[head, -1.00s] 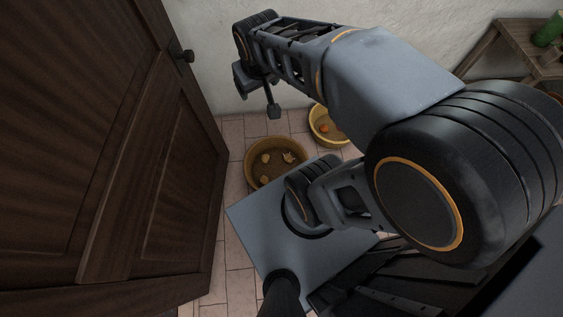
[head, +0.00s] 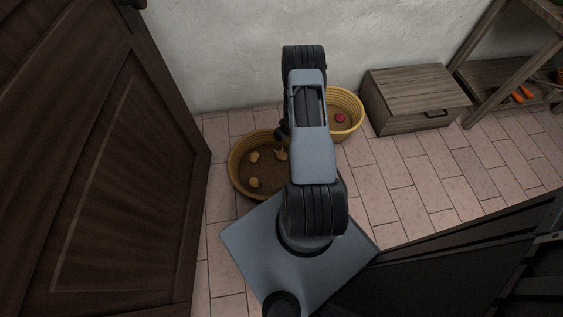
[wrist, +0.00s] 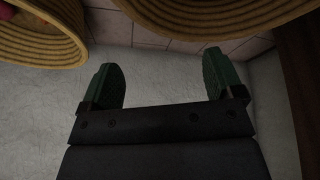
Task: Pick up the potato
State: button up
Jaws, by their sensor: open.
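Two tan, potato-like lumps lie in the wide brown basket in the head view, an upper one (head: 254,157) and a lower one (head: 253,182). I cannot tell for sure which is the potato. The basket (head: 236,180) stands on the floor left of my arm. My gripper (wrist: 163,82) shows in the wrist view with its two green fingers wide apart and nothing between them. In the head view my arm hides most of the gripper, near the basket's right side. The wrist view shows a woven basket's outer wall (wrist: 205,14), but not its contents.
A spiky tan piece (head: 281,154) lies in the same basket. A yellow basket (head: 357,110) with a red item (head: 340,118) stands to its right. A wooden chest (head: 415,95) and shelf are further right. A dark door (head: 100,170) stands close on the left.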

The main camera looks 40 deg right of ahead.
jog(key=b, duration=0.3)
send_near(282, 155)
jog(key=shift+y, duration=0.4)
jog(key=b+x, duration=0.2)
jog(key=x, duration=0.2)
jog(key=shift+d+f+b, duration=0.35)
jog(key=shift+f+b, duration=0.05)
jog(key=shift+f, duration=0.05)
jog(key=shift+b+x, duration=2.05)
jog(key=shift+x, duration=1.1)
jog(key=shift+w+d+r, duration=0.1)
jog(key=c, duration=1.1)
